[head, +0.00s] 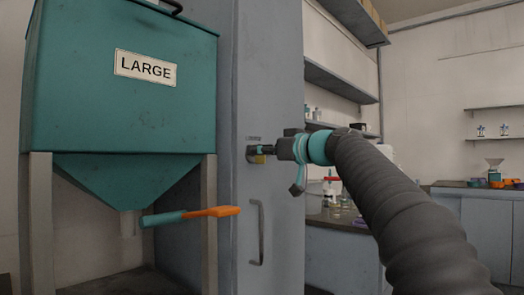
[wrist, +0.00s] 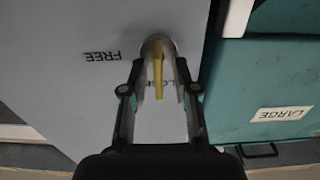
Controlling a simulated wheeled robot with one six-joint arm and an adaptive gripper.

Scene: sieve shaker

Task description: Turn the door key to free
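The door key (wrist: 158,78) is a thin yellow tab in a round metal lock (wrist: 152,46) on the grey door (wrist: 60,60). In the wrist view, which is upside down, the tab lies over the partly hidden LOCK label. The FREE label (wrist: 102,56) is to its left. My gripper (wrist: 160,68) is open, with one finger on each side of the key and gaps visible between. In the head view, my gripper (head: 272,150) is in front of the lock, and a bit of yellow key (head: 257,158) shows beside it.
A teal hopper marked LARGE (head: 125,100) stands left of the door, with an orange-tipped lever (head: 190,215) sticking out below it. A door handle (head: 258,232) is below the lock. A bench (head: 340,218) with small items stands to the right.

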